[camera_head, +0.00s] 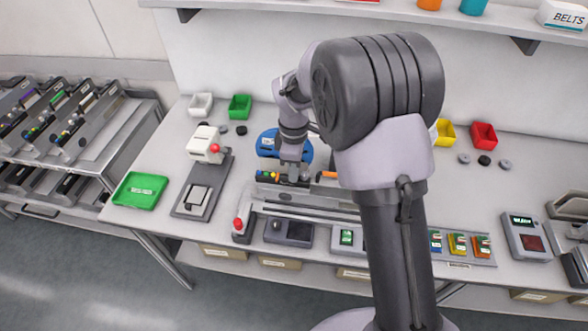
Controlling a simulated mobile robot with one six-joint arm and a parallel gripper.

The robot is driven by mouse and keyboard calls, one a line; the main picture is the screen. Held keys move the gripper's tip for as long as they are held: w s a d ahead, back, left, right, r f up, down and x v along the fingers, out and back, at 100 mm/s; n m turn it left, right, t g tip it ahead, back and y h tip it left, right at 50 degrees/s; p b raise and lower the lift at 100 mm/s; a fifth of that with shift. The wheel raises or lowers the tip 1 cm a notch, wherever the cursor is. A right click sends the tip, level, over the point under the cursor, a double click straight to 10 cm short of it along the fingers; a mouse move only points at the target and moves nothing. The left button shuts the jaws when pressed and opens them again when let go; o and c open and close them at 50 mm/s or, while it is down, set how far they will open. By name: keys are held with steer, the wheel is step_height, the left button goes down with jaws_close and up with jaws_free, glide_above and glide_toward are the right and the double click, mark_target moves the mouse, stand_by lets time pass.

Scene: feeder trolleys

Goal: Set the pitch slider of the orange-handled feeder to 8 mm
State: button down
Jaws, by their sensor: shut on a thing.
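The orange-handled feeder (268,186) lies across the workbench in the middle, partly hidden behind my arm. Its orange handle (328,174) shows just right of my gripper, and a row of small coloured parts (267,176) shows at its left end. My gripper (294,178) points down onto the top of the feeder, between the coloured parts and the orange handle. It is shut on a small part there, which appears to be the pitch slider. The jaws hide the slider, and its scale is too small to read.
A blue reel (268,144) lies behind the feeder. A grey rail fixture with a red knob (238,224) stands in front. A press-like device (204,150) and a green tray (140,191) are at left. More feeders sit on a trolley (112,137) at far left.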

mark_target(282, 176)
stand_by(0.7)
steer(key=shift+w+a+p, duration=0.25)
steer(key=shift+a+p, duration=0.1)
steer(key=shift+a, duration=0.5)
steer(key=shift+w+a+p, duration=0.25)
steer(key=shift+a+p, duration=0.1)
steer(key=shift+a, duration=0.5)
steer(key=c, duration=1.4)
jaws_free()
steer(key=shift+c, duration=0.2)
step_height(282, 176, up, 18)
steer(key=p, duration=0.4)
steer(key=shift+f+p, duration=0.25)
steer(key=shift+p, duration=0.15)
